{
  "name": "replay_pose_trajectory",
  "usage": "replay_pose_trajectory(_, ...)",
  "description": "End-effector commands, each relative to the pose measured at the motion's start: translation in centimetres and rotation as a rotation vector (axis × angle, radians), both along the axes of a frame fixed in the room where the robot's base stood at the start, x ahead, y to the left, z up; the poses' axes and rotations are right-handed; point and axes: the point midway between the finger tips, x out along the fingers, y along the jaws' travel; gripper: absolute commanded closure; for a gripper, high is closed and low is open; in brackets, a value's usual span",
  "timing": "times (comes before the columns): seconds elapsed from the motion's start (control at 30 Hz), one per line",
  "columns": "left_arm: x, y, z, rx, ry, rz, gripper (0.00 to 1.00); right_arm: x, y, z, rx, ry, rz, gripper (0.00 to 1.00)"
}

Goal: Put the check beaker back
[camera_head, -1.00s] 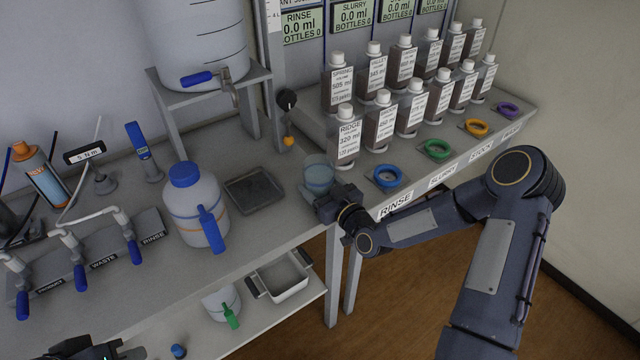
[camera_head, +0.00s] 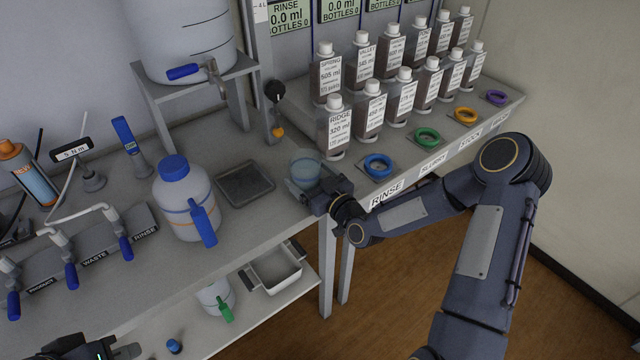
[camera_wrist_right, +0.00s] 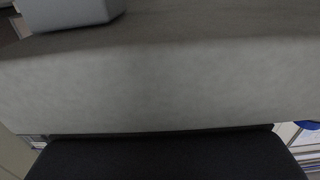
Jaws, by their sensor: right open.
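The check beaker (camera_head: 306,166), clear with a bluish tint, appears upright at the bench's front edge, left of the blue ring. My right gripper (camera_head: 307,188) is open at its near side. I cannot tell whether its fingers touch the beaker, as the gripper hides the beaker's lower part. My left gripper (camera_head: 122,349) is at the bottom left, cut by the frame edge, away from the beaker. The right wrist view shows a blurred grey surface and a dark shape; I cannot make out the beaker there.
A dark square tray (camera_head: 246,184) lies left of the beaker, beside a blue-capped jug (camera_head: 186,200). The Ridge bottle (camera_head: 334,133) stands close behind right, with several other bottles. A blue ring (camera_head: 378,165) is to the right. A white bin (camera_head: 275,270) sits on the lower shelf.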

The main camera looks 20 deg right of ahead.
Motion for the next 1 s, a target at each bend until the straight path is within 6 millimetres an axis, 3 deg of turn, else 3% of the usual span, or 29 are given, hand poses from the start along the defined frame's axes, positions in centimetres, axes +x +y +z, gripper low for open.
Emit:
replay_pose_trajectory(0.17, 0.0, 0.0, -0.4, 0.0, 0.0, 0.0, 1.0, -2.4, -1.0, 0.0, -0.002, 0.002, -0.003, 0.11)
replay_pose_trajectory(0.5, 0.0, 0.0, -1.6, 0.0, 0.0, 0.0, 1.0, -9.1, -3.4, 0.0, -0.002, 0.002, -0.003, 0.11)
replay_pose_trajectory(0.77, 0.0, 0.0, -1.8, 0.0, 0.0, 0.0, 1.0, -11.2, -4.0, 0.2, -0.018, 0.016, 0.003, 0.11)
replay_pose_trajectory(1.0, 0.0, 0.0, -1.8, 0.0, 0.0, 0.0, 1.0, -12.4, -5.3, 0.9, -0.218, 0.303, -0.011, 0.11)
